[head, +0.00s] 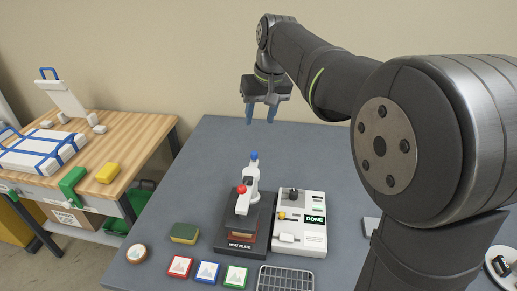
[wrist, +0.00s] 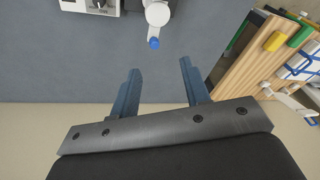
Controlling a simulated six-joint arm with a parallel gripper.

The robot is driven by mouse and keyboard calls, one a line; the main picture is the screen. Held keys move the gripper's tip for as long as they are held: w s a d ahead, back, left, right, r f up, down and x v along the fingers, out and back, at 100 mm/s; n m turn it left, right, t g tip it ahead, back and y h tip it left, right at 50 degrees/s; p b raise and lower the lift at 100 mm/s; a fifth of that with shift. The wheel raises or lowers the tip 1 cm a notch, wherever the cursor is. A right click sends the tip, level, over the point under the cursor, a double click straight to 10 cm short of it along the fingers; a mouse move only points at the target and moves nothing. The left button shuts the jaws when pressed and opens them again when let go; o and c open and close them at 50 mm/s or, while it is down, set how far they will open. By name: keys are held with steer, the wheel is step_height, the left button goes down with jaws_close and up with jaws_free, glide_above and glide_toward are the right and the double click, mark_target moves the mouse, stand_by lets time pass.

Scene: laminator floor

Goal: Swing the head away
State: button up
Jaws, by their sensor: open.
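The heat press has a dark base marked HEAT PLATE (head: 240,246) and a white upright swing head (head: 251,182) with a blue knob (head: 254,156) on top and a red ball (head: 242,189) at its front. The head stands over the plate, where a brown-red layer shows beneath it. My gripper (head: 262,112) is open and empty, high above the back of the grey table, behind and apart from the press. In the wrist view the open fingers (wrist: 160,95) point toward the table, with the white head (wrist: 158,12) and blue knob (wrist: 154,43) beyond them.
A white control box (head: 314,240) reading DONE stands right of the press. A green-yellow sponge (head: 184,233), a round brown-rimmed piece (head: 136,253), red, blue and green framed tiles (head: 207,271) and a wire rack (head: 286,280) lie nearby. A wooden bench (head: 140,135) stands left. The table's back is clear.

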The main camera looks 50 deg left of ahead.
steer(key=w+n+y, duration=0.2)
steer(key=n, duration=0.1)
glide_toward(254, 152)
steer(key=shift+n, duration=0.3)
steer(key=x, duration=0.8)
steer(key=shift+s+f, duration=0.1)
steer(key=shift+f, duration=0.15)
steer(key=shift+c, duration=0.2)
jaws_close()
